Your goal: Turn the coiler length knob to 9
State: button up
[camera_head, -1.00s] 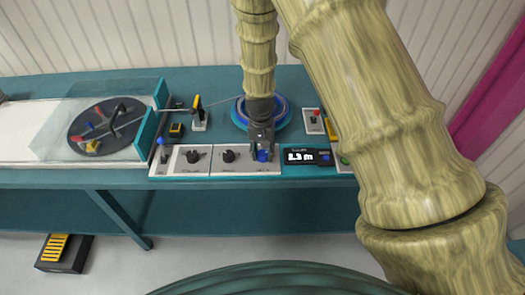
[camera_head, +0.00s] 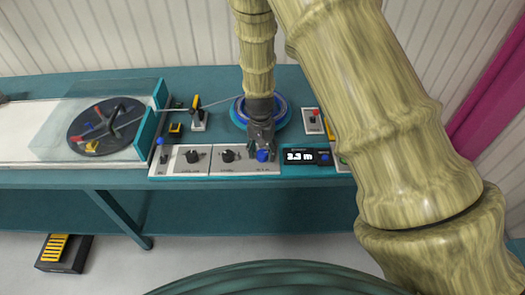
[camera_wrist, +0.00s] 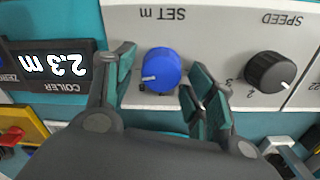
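The blue knob under the label "SET m" (camera_wrist: 161,70) sits on the control panel; it also shows in the head view (camera_head: 263,156). Its white pointer mark points left and slightly down in the wrist view, near a small digit that looks like 8. My gripper (camera_wrist: 163,76) is open, one finger on each side of the knob, with small gaps visible; in the head view it reaches down over the knob (camera_head: 262,146). The coiler display (camera_wrist: 50,67) seems to read 2.3 m. Other scale digits are hidden or unclear.
A black speed knob (camera_wrist: 269,72) is just right of my right finger in the wrist view. Another black knob (camera_head: 193,156) is further left on the panel in the head view. The blue reel (camera_head: 278,111) stands behind my gripper. A red-topped switch box (camera_head: 313,120) is right of it.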

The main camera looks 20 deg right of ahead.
aim_at(262, 152)
dwell(0.3)
notch_tip(262, 152, up, 12)
jog(key=shift+a, duration=0.2)
dwell(0.5)
jog(key=shift+f, duration=0.1)
